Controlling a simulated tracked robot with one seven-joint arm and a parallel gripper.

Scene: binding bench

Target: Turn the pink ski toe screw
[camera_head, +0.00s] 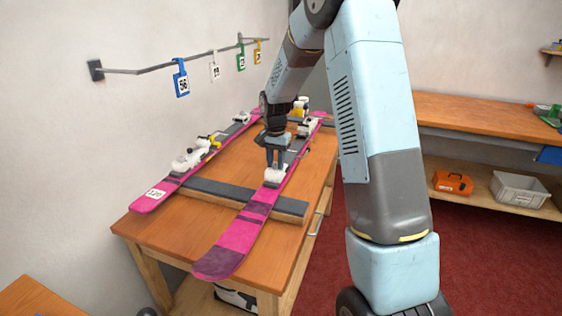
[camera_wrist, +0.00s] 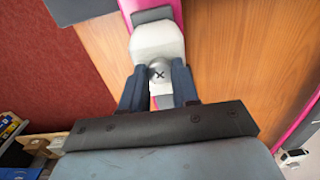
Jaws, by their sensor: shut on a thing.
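Two pink skis lie across the bench; the right-hand ski (camera_head: 239,236) has a white toe piece (camera_head: 274,175). My gripper (camera_head: 275,163) points down over that toe piece. In the wrist view, the round metal screw head (camera_wrist: 158,73) with a cross slot sits at the end of the white toe piece (camera_wrist: 157,38). My gripper (camera_wrist: 159,71) has its two dark fingers on either side of the screw head, shut on it. In the head view the screw is too small to make out.
The left-hand ski (camera_head: 148,200) lies beside it with its own white binding (camera_head: 187,160). Grey padded bars (camera_head: 225,189) on the wooden bench (camera_head: 164,238) support the skis. A wall rail (camera_head: 150,70) carries numbered tags. An orange toolbox (camera_head: 453,183) sits on a far shelf.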

